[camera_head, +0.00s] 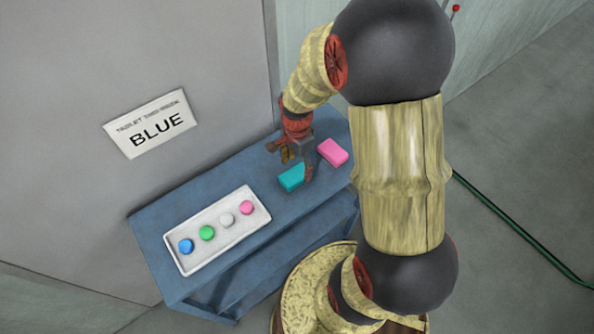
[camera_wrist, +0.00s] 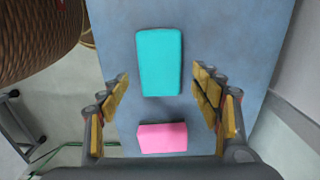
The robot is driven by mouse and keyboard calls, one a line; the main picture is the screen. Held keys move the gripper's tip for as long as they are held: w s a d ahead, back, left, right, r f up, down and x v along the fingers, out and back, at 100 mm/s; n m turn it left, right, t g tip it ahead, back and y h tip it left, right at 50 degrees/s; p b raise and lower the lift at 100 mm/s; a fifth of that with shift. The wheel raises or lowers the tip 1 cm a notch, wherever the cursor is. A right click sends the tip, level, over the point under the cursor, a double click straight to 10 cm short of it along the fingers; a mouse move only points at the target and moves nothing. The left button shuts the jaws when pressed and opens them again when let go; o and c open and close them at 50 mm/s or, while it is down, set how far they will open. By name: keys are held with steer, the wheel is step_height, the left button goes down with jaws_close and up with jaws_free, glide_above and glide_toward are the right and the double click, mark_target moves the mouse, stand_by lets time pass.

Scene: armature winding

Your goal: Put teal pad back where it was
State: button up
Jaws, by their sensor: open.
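The teal pad (camera_head: 291,178) lies flat on the blue table, close to my gripper (camera_head: 296,160). In the wrist view the teal pad (camera_wrist: 160,62) lies ahead of and roughly centred between the spread fingers of my gripper (camera_wrist: 162,98). Whether a finger touches the pad cannot be told. A pink pad (camera_head: 332,152) lies on the table to the right of the teal pad; in the wrist view the pink pad (camera_wrist: 162,137) is below it, nearer my palm.
A white tray (camera_head: 187,262) on the left of the blue table (camera_head: 150,228) holds blue, green, white and pink round pieces in a row. A sign reading BLUE (camera_head: 152,124) is on the grey wall behind. Bare table lies between the tray and the teal pad.

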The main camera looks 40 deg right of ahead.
step_height(320, 180, up, 7)
step_height(320, 180, up, 13)
steer(key=n+t, duration=0.3)
steer(key=n, duration=0.5)
glide_above(297, 173)
steer(key=s+a, duration=0.3)
steer(key=a, duration=0.4)
steer(key=s+a+r+n+t, duration=0.2)
steer(key=s+a+r+n, duration=0.3)
steer(key=s+r+n, duration=0.3)
steer(key=shift+s+a+n+t+p, duration=0.35)
steer(key=shift+s+n+p, duration=0.1)
steer(key=shift+s+n, duration=0.35)
step_height(297, 173, down, 6)
steer(key=b, duration=0.5)
steer(key=shift+r+b, duration=0.2)
steer(key=shift+b, duration=0.1)
